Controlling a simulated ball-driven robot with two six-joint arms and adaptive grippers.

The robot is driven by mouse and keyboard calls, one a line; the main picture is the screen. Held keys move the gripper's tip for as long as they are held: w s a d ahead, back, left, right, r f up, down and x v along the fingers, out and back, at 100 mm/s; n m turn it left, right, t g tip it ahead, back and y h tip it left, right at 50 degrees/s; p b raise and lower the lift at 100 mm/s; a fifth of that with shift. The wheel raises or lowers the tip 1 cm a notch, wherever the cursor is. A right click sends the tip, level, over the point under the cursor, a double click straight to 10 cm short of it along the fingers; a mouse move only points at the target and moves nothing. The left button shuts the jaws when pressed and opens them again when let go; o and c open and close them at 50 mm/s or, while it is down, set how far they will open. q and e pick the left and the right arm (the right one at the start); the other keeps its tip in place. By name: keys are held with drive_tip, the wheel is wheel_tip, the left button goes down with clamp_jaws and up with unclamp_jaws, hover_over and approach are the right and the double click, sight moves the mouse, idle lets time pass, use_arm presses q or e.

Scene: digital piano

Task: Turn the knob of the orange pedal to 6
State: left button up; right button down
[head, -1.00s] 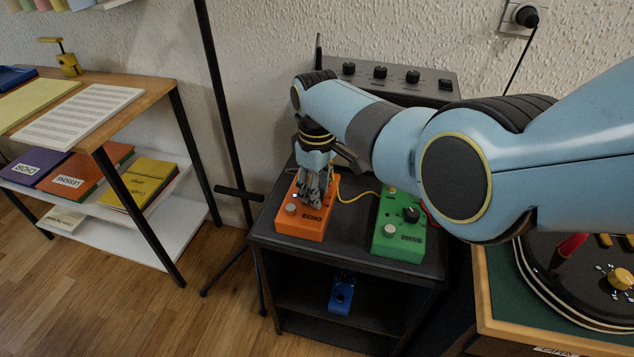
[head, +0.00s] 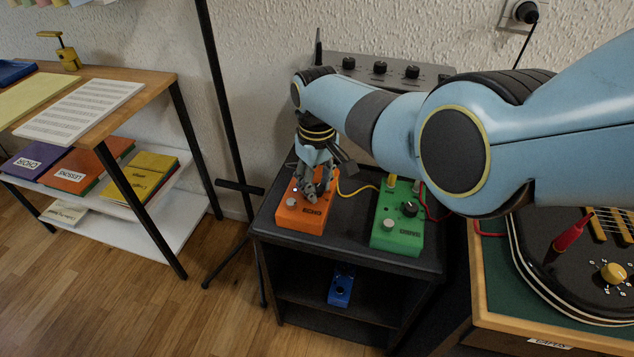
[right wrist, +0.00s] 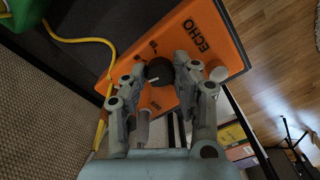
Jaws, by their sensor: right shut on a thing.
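The orange pedal (head: 293,216) labelled ECHO lies on the black stand. In the right wrist view it (right wrist: 217,20) fills the upper middle. My right gripper (head: 317,193) points down over the pedal. In the right wrist view its fingers (right wrist: 157,72) are shut on the black knob (right wrist: 159,70), one on each side. A pale pointer mark shows on the knob, but the scale around it is too small or covered to read. In the head view the gripper hides the knob. My left gripper is not in view.
A green pedal (head: 396,237) with a black knob stands right of the orange one. A yellow cable (head: 357,190) runs between them. A blue pedal (head: 341,288) lies on the lower shelf. A black pole (head: 222,100) stands to the left, a grey amplifier (head: 435,75) behind.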

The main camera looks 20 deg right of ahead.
sight(317, 187)
drive_tip(key=c, duration=1)
unclamp_jaws()
wheel_tip(317, 187, up, 12)
